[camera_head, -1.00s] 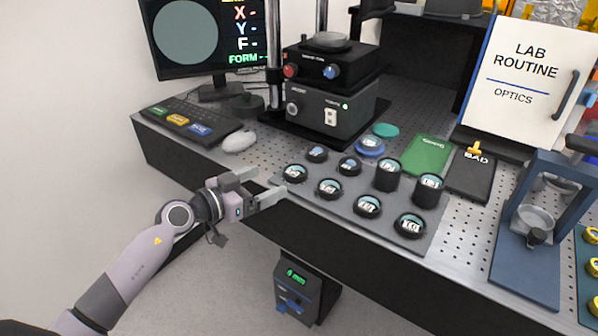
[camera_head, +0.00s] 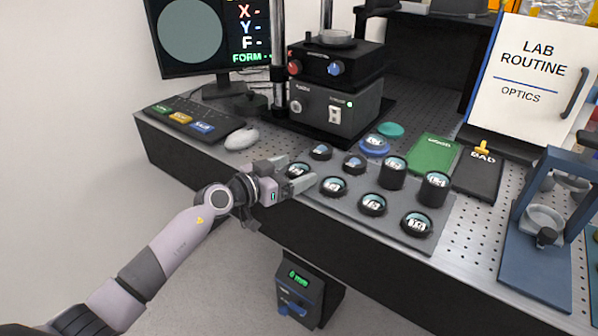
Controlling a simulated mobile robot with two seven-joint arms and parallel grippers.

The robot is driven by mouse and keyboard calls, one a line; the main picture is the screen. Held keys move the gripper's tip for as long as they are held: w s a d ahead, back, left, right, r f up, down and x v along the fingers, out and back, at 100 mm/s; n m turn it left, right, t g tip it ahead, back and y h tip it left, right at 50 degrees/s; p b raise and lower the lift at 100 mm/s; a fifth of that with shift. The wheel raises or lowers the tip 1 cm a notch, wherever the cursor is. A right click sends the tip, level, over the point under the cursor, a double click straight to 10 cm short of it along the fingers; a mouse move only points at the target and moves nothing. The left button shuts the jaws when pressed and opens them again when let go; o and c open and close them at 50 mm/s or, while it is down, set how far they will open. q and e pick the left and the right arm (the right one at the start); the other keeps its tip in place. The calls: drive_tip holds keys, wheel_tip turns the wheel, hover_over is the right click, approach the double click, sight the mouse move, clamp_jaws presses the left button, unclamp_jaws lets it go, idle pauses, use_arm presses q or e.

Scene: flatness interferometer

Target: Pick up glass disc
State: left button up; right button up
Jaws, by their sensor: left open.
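Several glass discs sit in black round holders on a grey tray (camera_head: 400,236) at the table's front. The front-left disc (camera_head: 298,169) is closest to my left gripper (camera_head: 300,174). My left gripper is open, with its fingers at this disc's holder and partly covering it. I cannot tell whether they touch it. Other discs are the front-row ones (camera_head: 333,186), (camera_head: 372,203) and (camera_head: 416,222), the small back ones (camera_head: 321,151) and (camera_head: 354,162), and two on taller holders (camera_head: 394,163), (camera_head: 435,181). My right gripper is not in view.
A black instrument (camera_head: 335,95) with knobs stands behind the tray. A green pad (camera_head: 430,153) and a black "BAD" pad (camera_head: 478,174) lie to the right, near a blue frame (camera_head: 540,235). A mouse (camera_head: 241,138) and keyboard (camera_head: 195,122) are at left.

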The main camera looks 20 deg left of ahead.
use_arm(q)
drive_tip(key=c, duration=1.2)
drive_tip(key=shift+r, duration=0.1)
